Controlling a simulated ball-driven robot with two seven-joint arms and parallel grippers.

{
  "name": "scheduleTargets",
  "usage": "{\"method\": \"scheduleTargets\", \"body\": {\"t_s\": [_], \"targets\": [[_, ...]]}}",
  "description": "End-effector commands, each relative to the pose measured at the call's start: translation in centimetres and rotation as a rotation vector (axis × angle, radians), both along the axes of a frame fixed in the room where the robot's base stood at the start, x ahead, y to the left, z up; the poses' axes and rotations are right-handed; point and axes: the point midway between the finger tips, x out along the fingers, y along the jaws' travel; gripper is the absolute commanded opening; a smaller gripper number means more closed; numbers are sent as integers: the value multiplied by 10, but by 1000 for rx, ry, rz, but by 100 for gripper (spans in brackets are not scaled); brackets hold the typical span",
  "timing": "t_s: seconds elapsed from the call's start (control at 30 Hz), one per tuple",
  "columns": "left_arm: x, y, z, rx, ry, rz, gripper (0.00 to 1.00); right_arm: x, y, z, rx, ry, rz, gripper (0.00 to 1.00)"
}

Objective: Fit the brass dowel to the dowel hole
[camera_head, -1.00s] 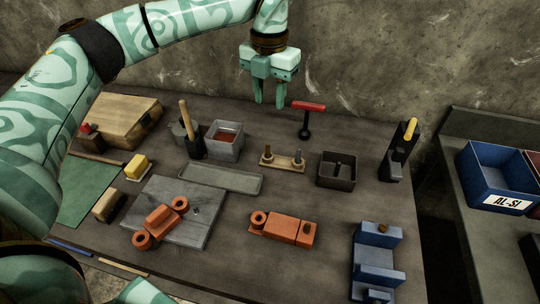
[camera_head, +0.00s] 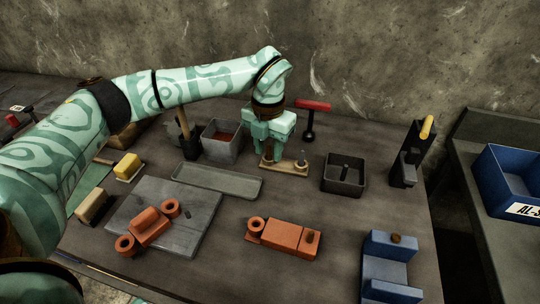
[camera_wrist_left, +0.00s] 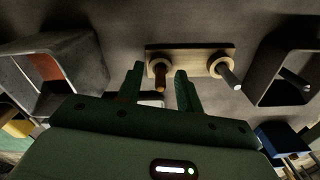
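My left gripper (camera_head: 268,147) is lowered over the left end of a small wooden stand (camera_head: 289,168). In the left wrist view, its two fingers (camera_wrist_left: 160,88) are apart, on either side of the brass dowel (camera_wrist_left: 160,74), which stands in a ring on the stand (camera_wrist_left: 190,51). I see a gap between fingers and dowel. A grey dowel (camera_wrist_left: 227,74) stands at the stand's other end. In the head view the brass dowel is mostly hidden by the gripper. An orange block (camera_head: 285,236) at the front has a small dark round spot (camera_head: 310,238), perhaps a hole. My right gripper is out of view.
A grey box (camera_head: 222,142) stands left of the stand, a dark box (camera_head: 344,175) right of it. A red-handled tool (camera_head: 312,106) is behind. Another orange piece (camera_head: 148,227) lies on a grey plate (camera_head: 193,240); a blue block (camera_head: 388,270) is at front right.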

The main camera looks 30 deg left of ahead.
Motion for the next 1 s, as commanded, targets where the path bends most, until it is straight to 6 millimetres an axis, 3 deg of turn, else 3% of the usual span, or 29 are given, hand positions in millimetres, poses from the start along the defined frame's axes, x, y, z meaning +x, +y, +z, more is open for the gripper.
{"method": "scheduleTargets", "body": {"t_s": [0.17, 0.3, 0.73, 0.93, 1.0], "targets": [[0, 0, 2, 0, -3, 0, 36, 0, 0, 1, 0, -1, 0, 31], [0, 0, 2, 0, -3, 0, 0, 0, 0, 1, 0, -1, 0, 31], [0, 0, 8, 0, -4, 0, 0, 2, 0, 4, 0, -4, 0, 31], [1, 0, 40, 0, -8, -1, 0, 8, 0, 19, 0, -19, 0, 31], [-10, -6, 54, -1, -8, -5, 0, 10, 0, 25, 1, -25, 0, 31]]}}
